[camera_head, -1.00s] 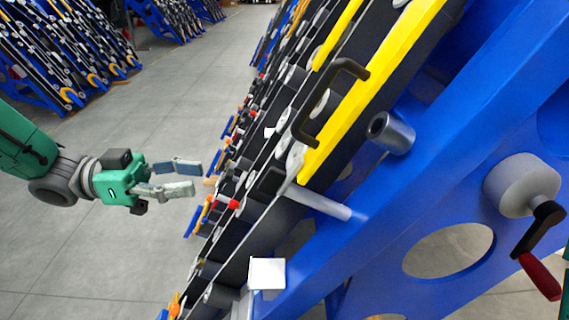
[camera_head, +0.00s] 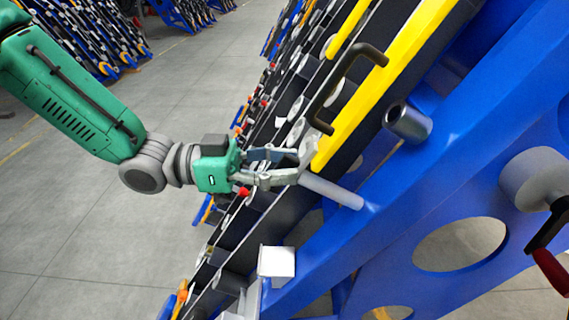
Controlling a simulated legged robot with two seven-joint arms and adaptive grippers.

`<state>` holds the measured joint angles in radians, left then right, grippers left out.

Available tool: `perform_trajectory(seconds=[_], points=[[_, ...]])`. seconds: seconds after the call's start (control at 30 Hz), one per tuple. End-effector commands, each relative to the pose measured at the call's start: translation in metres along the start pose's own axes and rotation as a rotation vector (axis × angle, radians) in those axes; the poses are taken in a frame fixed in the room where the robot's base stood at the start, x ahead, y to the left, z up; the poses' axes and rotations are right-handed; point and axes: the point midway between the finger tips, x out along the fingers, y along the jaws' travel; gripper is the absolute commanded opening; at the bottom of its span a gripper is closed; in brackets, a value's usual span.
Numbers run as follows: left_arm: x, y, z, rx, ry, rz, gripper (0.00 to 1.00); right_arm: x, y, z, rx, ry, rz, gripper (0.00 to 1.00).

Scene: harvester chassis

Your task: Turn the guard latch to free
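The guard latch (camera_head: 309,149) looks like a small pale grey lever at the lower end of the yellow guard bar (camera_head: 375,95). My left gripper (camera_head: 300,166) has come in from the left with its fingertips at the latch. Its two fingers are apart, one above the other, and partly cover the latch. I cannot tell whether they touch it. A black handle (camera_head: 343,83) is fixed on the guard just above. My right gripper is not in view.
A grey rod (camera_head: 332,191) and a grey tube (camera_head: 408,123) stick out close to the latch. The blue chassis frame (camera_head: 440,165) fills the right side. A red-handled crank (camera_head: 548,262) is at the right edge. Open floor lies to the left.

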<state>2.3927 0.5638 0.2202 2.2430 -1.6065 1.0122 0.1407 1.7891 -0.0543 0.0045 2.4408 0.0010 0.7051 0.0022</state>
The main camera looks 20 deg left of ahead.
Motion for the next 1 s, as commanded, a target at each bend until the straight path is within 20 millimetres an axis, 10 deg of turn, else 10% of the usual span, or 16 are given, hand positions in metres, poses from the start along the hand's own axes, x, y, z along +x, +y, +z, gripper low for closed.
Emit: perform_trajectory(seconds=[0.13,0.23,1.0], points=[[0.0004,0.0001,0.0000,0.000,-0.001,0.000,0.31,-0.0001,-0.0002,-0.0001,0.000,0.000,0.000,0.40],[0.0004,0.0001,0.0000,0.000,-0.001,0.000,0.00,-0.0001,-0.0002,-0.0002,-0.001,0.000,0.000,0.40],[0.0063,0.0000,-0.0003,0.224,-0.006,0.128,0.00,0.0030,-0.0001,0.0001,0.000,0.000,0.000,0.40]])
